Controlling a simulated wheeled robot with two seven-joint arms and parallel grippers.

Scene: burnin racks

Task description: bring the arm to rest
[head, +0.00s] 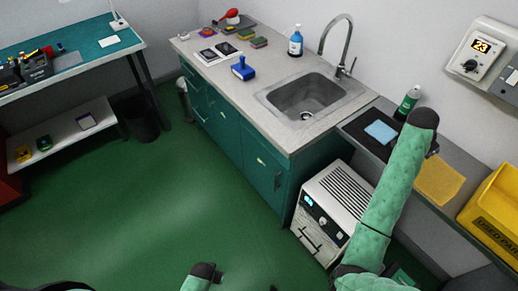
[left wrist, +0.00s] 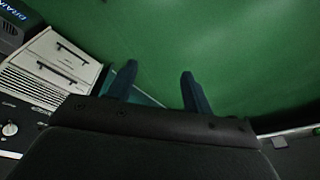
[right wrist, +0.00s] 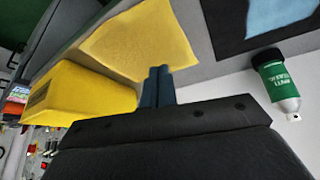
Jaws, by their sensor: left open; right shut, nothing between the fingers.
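My left gripper (left wrist: 155,82) is open and empty in the left wrist view, its two dark blue fingers apart over the green floor (left wrist: 220,40). In the head view only a piece of green-sleeved arm with a dark end shows at the bottom; I cannot make out the left fingers there. My right gripper (right wrist: 157,86) is shut and empty in the right wrist view, its fingertips in front of the yellow cloth (right wrist: 140,40); I cannot tell the gap. In the head view my right arm reaches up across the grey shelf, and its fingers are hidden.
A yellow bin (head: 497,215), a green bottle (head: 408,102) and a blue cloth (head: 381,132) are near the right arm. A white appliance (head: 325,215) stands below the shelf. The sink counter (head: 215,78) is behind. Open green floor (head: 150,200) lies at left.

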